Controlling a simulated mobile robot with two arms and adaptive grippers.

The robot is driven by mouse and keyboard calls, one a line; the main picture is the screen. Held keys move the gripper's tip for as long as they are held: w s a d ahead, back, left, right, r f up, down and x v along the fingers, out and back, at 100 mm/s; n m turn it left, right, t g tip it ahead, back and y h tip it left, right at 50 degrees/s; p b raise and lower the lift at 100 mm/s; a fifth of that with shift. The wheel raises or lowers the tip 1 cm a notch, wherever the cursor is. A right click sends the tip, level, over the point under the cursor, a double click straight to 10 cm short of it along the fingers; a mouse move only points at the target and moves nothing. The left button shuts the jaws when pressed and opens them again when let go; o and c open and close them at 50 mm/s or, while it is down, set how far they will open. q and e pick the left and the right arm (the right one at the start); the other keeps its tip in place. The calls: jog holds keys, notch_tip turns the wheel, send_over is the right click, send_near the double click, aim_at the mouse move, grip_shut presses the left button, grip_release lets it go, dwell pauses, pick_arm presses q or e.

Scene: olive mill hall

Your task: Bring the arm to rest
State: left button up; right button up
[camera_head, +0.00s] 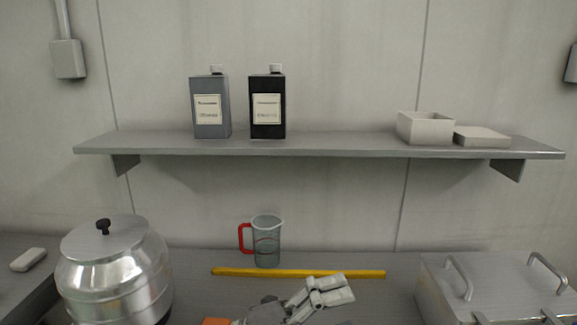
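One gripper (335,290) shows at the bottom middle of the head view. Its arm comes in from the lower left, so I take it as my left gripper. Its light grey fingers point to the right and lie close together, and I see nothing held between them. They overlap the yellow bar in the picture; whether they touch it I cannot tell. The rest of this arm is below the picture edge. My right gripper is not in view.
A yellow bar (240,272) lies across the bench behind the gripper. A red-handled measuring jug (266,245) stands behind it. A metal pot (112,270) is left, a lidded metal box (500,285) right. A wall shelf (330,145) holds two canisters (210,108) (267,105) and an open box (425,129).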

pick_arm(q)
jog(key=w+a+n+t+y, duration=0.45)
jog(key=a+n+t, duration=0.25)
jog(key=n+t, duration=0.3)
jog(key=w+a+n+t+y, duration=0.3)
jog(key=a+n+t+y, duration=0.4)
jog(key=n, duration=0.4)
jog(key=s+a+f+n+g+y, duration=0.2)
jog(key=a+f+n+g+y, duration=0.2)
jog(key=a+f+n+y, duration=0.7)
jog(key=s+a+f+g+h, duration=0.35)
jog(key=s+f+g, duration=0.85)
jog(key=s+f, duration=0.95)
jog(key=s+f+g+y, duration=0.1)
jog(key=s+f, duration=0.1)
jog(key=f, duration=1.1)
jog(key=s+f+g, duration=0.1)
jog(key=s+f, duration=0.1)
jog(key=f, duration=1.2)
jog(key=s+a+f, duration=0.3)
jog(key=s+f, duration=1.1)
jog(key=s, duration=0.2)
jog(key=shift+s+f+g, duration=0.15)
jog(key=shift+f+g, duration=0.1)
jog(key=shift+g, duration=0.15)
